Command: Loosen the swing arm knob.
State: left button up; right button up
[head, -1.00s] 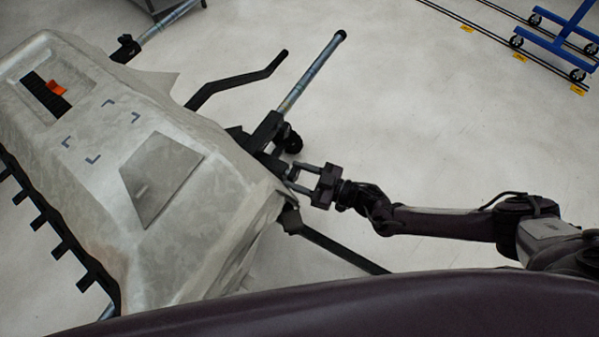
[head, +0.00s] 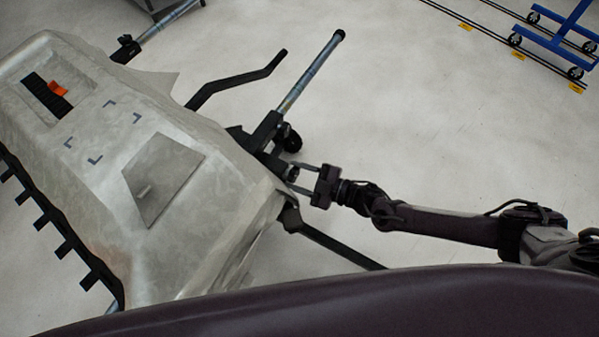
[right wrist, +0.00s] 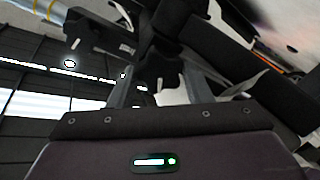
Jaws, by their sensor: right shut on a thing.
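The swing arm knob (head: 293,174) is a small dark knob on the black bracket of the stand, just off the right corner of the wrapped grey panel (head: 222,205). My right gripper (head: 294,177) reaches it from the right, with its two fingers on either side. In the right wrist view, the dark knob (right wrist: 166,75) sits between the two grey fingers, and the right gripper (right wrist: 162,84) is shut on it. The fingers and bracket hide part of the knob. My left gripper is not in view.
A steel tube (head: 312,72) and a bent black arm (head: 237,84) stick out from the stand above the knob. A black leg (head: 340,247) runs below my right gripper. A blue wheeled cart (head: 555,40) stands far off at top right. The floor between is clear.

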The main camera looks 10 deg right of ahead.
jog(key=shift+w+d+f, duration=0.1)
jog(key=shift+w+d, duration=0.05)
jog(key=shift+d, duration=0.2)
jog(key=o, duration=1)
jog(key=shift+d, duration=0.1)
jog(key=shift+c, duration=0.2)
jog(key=shift+a, duration=0.2)
jog(key=v, duration=0.8)
